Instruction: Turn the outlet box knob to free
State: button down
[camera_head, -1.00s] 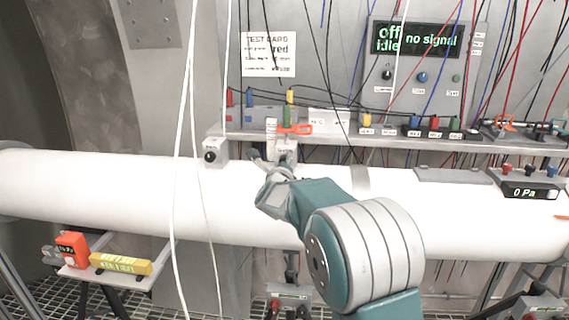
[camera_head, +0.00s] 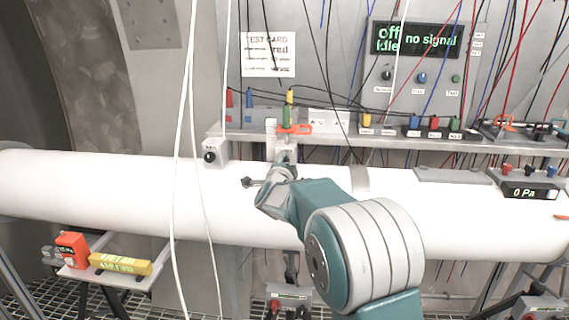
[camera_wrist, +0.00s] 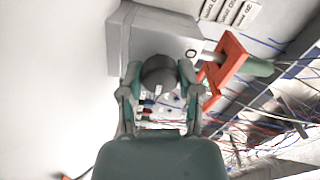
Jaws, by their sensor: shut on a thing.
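The outlet box is the grey box (camera_wrist: 150,35) in the wrist view, against the white pipe. A dark round knob (camera_wrist: 158,70) faces the camera on it. My gripper (camera_wrist: 158,82) is shut on this knob, with one finger on each side. The knob's markings are too small to read. An orange bracket-like part (camera_wrist: 224,70) with a green piece stands right of the box. In the head view my gripper (camera_head: 278,172) is at the box (camera_head: 286,150) below the shelf, and my arm hides the knob.
The white pipe (camera_head: 110,195) runs across the view. A small grey box with a black knob (camera_head: 209,157) sits to the left. White cables (camera_head: 187,110) hang in front. The panel display (camera_head: 417,40) reads "off idle no signal". A gauge (camera_head: 531,191) reads 0 Pa.

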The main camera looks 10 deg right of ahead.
jog(key=n, duration=0.4)
jog(key=shift+a+f+n, duration=0.1)
jog(key=shift+f+n, duration=0.15)
jog(key=shift+n, duration=0.05)
jog(key=n, duration=0.3)
jog(key=shift+f+n, duration=0.1)
jog(key=shift+n, duration=0.3)
jog(key=n, duration=0.8)
jog(key=shift+f, duration=0.15)
jog(key=shift+n, duration=0.5)
jog(key=shift+c, duration=1.5)
grip_release()
jog(key=shift+w, duration=0.1)
jog(key=shift+r, duration=0.25)
